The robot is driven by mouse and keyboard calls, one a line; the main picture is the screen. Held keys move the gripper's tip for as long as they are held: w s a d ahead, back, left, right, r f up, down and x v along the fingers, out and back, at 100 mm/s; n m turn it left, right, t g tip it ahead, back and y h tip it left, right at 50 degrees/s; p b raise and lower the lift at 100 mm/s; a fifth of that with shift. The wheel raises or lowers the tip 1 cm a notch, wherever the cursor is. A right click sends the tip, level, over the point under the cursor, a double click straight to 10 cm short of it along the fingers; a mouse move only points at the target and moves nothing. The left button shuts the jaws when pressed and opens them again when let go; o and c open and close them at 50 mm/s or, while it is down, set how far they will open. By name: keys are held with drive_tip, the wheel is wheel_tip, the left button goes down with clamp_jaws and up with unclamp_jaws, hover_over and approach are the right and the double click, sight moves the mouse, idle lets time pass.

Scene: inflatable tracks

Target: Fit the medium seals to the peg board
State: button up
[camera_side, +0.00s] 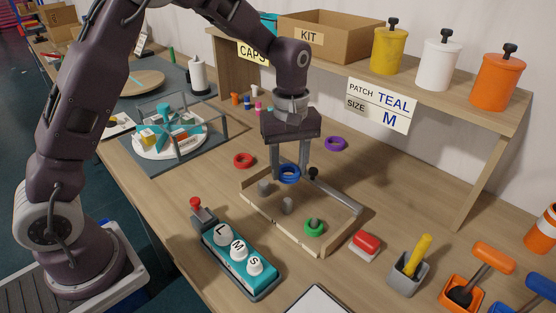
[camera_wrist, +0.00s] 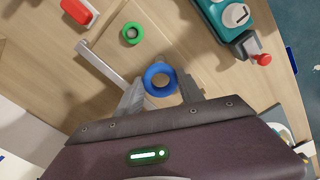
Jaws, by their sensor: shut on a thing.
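My gripper (camera_side: 290,172) is shut on a blue ring seal (camera_side: 289,181), holding it above the wooden peg board (camera_side: 277,236). In the wrist view the blue ring (camera_wrist: 160,93) sits between the fingertips, its hole facing the camera. A green seal (camera_side: 314,231) is around a peg at the board's near right; it also shows in the wrist view (camera_wrist: 132,41). Two bare grey pegs (camera_side: 264,188) (camera_side: 287,206) stand at the left and middle. A dark knob (camera_side: 313,172) shows behind the blue seal. A red seal (camera_side: 243,160) and a purple seal (camera_side: 335,143) lie on the table.
A teal box (camera_side: 240,262) with L, M and S buttons stands before the board. A red-topped block (camera_side: 366,244) and grey cup (camera_side: 408,272) are to the right. A sign (camera_side: 378,106) reads PATCH TEAL, SIZE M. Table right of the purple seal is clear.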

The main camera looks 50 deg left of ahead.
sight(288, 200)
drive_tip(key=shift+f, duration=0.1)
drive_tip(key=shift+f, duration=2.8)
drive_tip(key=shift+f, duration=2.5)
drive_tip(key=o, duration=1.4)
wheel_tip(288, 200, up, 7)
